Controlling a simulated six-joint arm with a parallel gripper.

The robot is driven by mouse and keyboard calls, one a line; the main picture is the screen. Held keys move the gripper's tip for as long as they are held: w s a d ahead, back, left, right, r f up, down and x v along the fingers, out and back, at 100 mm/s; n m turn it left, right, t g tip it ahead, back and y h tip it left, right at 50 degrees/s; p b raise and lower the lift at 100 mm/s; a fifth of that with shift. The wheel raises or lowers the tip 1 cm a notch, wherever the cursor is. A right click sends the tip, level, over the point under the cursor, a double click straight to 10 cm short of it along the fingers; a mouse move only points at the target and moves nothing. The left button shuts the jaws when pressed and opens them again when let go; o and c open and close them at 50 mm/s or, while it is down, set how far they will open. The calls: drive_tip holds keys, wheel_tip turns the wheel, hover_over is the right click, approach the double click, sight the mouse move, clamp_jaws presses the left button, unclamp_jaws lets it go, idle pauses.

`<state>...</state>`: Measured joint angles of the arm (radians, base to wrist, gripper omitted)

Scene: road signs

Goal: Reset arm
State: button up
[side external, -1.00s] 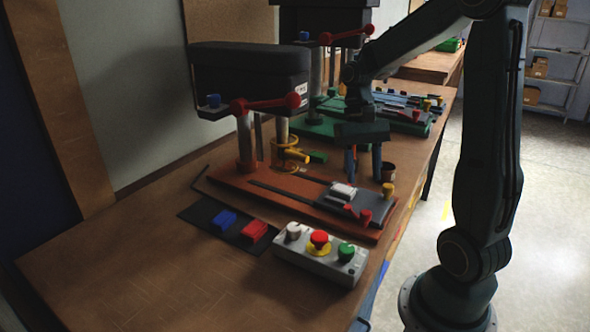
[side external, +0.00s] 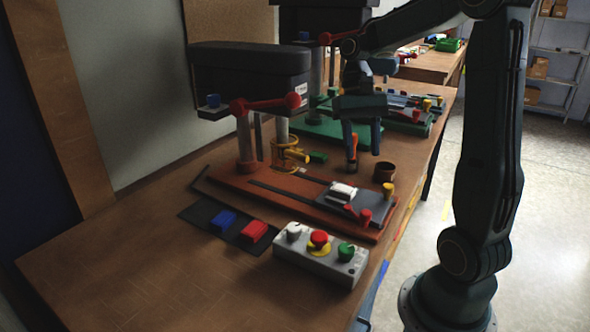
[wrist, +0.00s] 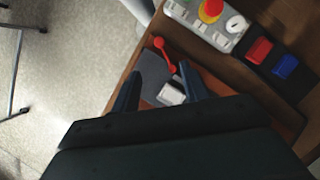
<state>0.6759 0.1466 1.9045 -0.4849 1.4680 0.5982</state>
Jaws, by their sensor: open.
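My gripper (side external: 362,150) hangs above the workbench in the side view, fingers pointing down and spread apart. It is behind the dark sliding plate of the red-brown base (side external: 225,178). An upright orange and dark object (side external: 353,160) shows by the left finger; its lower end is near the bench, and I cannot tell its exact shape. In the wrist view my gripper (wrist: 160,80) is open with nothing held between the fingers. A white block (wrist: 171,94) on the grey plate (wrist: 153,68) shows below and between them.
A control box (side external: 320,255) with white, red and green knobs stands at the bench front, beside a black mat (side external: 205,215) with blue and red blocks. A press head (side external: 250,65) with a red handle rises at left.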

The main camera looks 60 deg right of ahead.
drive_tip(key=shift+a, duration=0.1)
drive_tip(key=s+a+r+n+t+h, duration=0.1)
drive_tip(key=s+a+n+t, duration=0.2)
drive_tip(key=a, duration=0.4)
drive_tip(key=s+a+r+n+t+h, duration=0.1)
drive_tip(key=s+a+n+t, duration=0.3)
drive_tip(key=a, duration=0.4)
drive_tip(key=shift+r+n+t+h, duration=0.3)
drive_tip(key=shift+n+t+h, duration=0.4)
drive_tip(key=shift+n, duration=0.4)
drive_tip(key=shift+s, duration=0.1)
